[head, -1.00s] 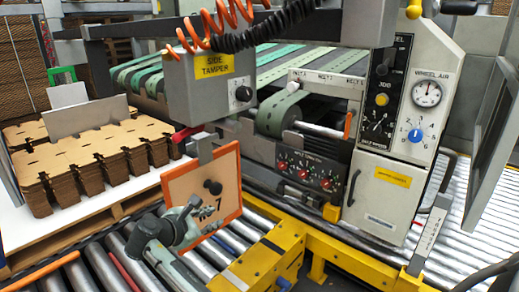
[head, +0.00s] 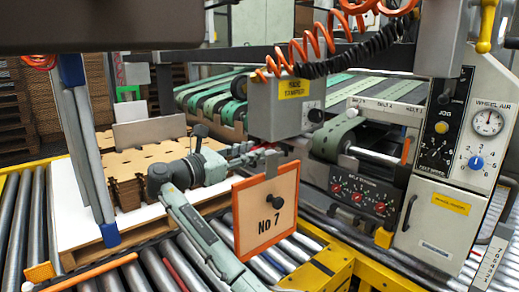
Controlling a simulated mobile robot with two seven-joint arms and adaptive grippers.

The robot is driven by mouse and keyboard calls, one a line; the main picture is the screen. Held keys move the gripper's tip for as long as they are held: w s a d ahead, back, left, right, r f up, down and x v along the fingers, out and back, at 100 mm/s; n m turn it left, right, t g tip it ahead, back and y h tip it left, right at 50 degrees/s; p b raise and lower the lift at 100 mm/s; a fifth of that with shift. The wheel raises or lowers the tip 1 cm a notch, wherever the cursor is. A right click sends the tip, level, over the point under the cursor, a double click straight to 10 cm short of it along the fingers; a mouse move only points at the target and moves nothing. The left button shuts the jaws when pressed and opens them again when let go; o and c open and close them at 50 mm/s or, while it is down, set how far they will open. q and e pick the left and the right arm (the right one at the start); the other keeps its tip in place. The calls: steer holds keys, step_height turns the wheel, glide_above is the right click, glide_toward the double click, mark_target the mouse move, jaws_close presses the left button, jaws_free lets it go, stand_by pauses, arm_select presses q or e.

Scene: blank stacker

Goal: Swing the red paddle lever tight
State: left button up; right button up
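The red paddle lever cannot be made out in the head view; the spot below the side tamper box (head: 288,108), where red showed earlier, is now behind my gripper. My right gripper (head: 246,154) comes up from the lower middle. Its fingers point right, just below and left of the tamper box and above the orange-framed No 7 board (head: 248,216). The fingers are small and overlap the machine behind them, so I cannot tell whether they are open, shut or touching the lever. My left gripper is not in view.
Stacked cardboard blanks (head: 126,180) sit left of my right arm. A blue-ended grey post (head: 88,150) stands at the left. A control panel (head: 441,130) with gauge and knobs is at right. Metal rollers (head: 155,268) and a yellow rail (head: 345,262) lie below.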

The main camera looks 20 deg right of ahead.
mark_target(260, 145)
steer(key=shift+x, duration=1.75)
steer(key=shift+c, duration=0.2)
jaws_close()
